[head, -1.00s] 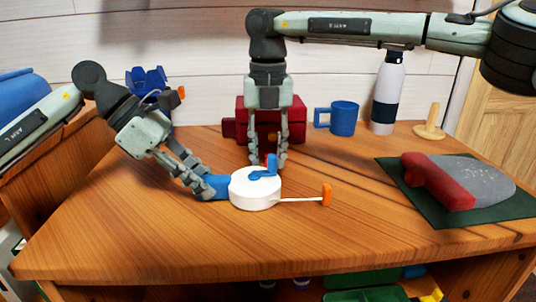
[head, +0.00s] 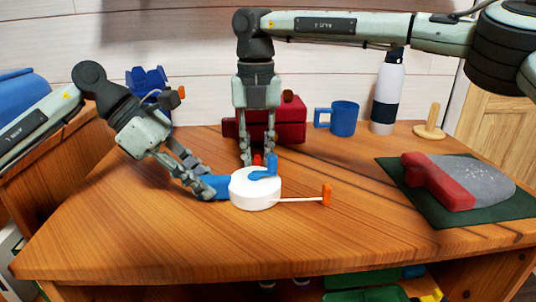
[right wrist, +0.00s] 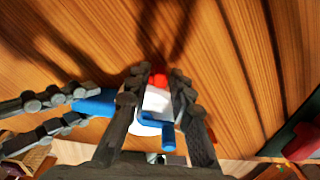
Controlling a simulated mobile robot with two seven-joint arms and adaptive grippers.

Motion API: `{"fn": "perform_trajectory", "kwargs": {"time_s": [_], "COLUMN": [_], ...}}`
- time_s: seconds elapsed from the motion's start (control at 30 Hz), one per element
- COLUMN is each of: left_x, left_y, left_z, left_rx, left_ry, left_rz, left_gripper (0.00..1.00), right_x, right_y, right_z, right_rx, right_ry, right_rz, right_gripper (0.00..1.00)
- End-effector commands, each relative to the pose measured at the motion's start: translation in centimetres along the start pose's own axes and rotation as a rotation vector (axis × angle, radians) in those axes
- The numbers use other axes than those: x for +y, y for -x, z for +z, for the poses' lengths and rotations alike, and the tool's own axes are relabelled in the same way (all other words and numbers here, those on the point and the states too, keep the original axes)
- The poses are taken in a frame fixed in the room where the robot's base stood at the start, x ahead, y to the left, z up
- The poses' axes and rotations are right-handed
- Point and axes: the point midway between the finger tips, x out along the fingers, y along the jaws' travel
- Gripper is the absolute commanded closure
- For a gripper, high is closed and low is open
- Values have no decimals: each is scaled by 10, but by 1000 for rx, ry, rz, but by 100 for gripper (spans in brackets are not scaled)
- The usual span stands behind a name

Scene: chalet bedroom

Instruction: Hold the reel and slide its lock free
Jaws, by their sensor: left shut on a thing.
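The reel (head: 256,193) is a white drum lying on the table, with a blue handle on its left, a blue crank (head: 266,170) on top and a thin pale strip ending in an orange tab (head: 326,194) on its right. My left gripper (head: 205,189) is shut on the blue handle. The red lock (head: 257,160) sits at the reel's far side and also shows in the right wrist view (right wrist: 158,79). My right gripper (head: 257,163) points down behind the reel, open, with its fingers on either side of the lock; contact cannot be told.
A dark red box (head: 291,122), a blue mug (head: 343,118) and a white bottle (head: 388,92) stand behind. A wooden peg stand (head: 430,121) is at the back right. A red and grey object (head: 465,180) lies on a green mat (head: 503,211) at right. The front table is clear.

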Motion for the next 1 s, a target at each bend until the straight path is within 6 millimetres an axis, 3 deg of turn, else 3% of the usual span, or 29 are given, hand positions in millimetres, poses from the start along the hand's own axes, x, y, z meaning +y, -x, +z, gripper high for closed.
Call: {"fn": "perform_trajectory", "kwargs": {"time_s": [0.37,0.7,1.0], "left_x": [0,0,0], "left_y": [0,0,0], "left_z": [0,0,0], "left_rx": [0,0,0], "left_ry": [-1,0,0], "left_rz": [0,0,0], "left_gripper": [100,100,100], "right_x": [-1,0,0], "right_y": [3,49,60], "right_z": [0,0,0], "right_rx": [0,-2,1], "right_ry": [-1,-1,0], "right_rz": [-1,0,-1], "right_gripper": [67,67,67]}}
